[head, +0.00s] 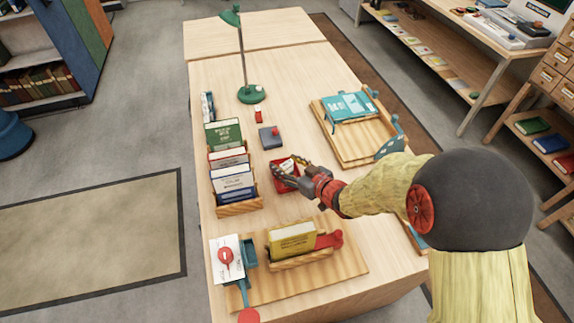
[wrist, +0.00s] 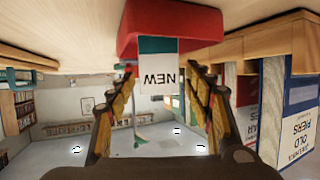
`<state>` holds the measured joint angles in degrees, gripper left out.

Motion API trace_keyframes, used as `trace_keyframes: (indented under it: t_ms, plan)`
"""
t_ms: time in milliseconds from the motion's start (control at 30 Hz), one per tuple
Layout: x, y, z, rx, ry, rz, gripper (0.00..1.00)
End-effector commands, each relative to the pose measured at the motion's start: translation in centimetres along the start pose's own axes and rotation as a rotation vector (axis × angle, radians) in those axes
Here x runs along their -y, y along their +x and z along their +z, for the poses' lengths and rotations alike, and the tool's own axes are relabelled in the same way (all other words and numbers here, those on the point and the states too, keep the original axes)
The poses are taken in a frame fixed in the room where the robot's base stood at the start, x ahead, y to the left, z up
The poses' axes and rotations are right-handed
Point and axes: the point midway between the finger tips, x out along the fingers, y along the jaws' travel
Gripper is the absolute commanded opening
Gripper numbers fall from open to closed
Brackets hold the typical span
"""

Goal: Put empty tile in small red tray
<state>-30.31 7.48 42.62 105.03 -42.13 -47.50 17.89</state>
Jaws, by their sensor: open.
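The small red tray (head: 281,184) sits mid-table in the head view, with white cards or tiles in it. It fills the upper middle of the inverted wrist view (wrist: 170,28). My gripper (head: 288,168) is at the tray, fingers spread. In the wrist view my open fingers (wrist: 161,78) stand either side of a white and teal tile (wrist: 158,72) lettered "NEW", at the tray's edge. I cannot tell whether the fingers touch it. I can read no tile marked empty in either view; my fingers partly hide the tray's contents.
A wooden card box (head: 238,208) stands left of the tray. A wooden tray (head: 345,150) with a teal folder is right; a yellow book holder (head: 292,240) is in front.

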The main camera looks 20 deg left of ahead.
Motion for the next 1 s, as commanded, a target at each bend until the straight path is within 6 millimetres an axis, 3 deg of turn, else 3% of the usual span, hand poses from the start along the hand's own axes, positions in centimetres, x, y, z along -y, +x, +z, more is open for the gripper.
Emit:
trace_keyframes:
  t_ms: [267, 700, 1000]
  plan:
    - [-0.1, -0.9, -0.4, 0.001, 0.001, 0.001, 0.52]
    - [-0.1, -9.3, -0.5, 0.000, 0.002, 0.002, 0.52]
    - [0.0, -12.0, -0.3, 0.000, 0.000, 0.000, 0.52]
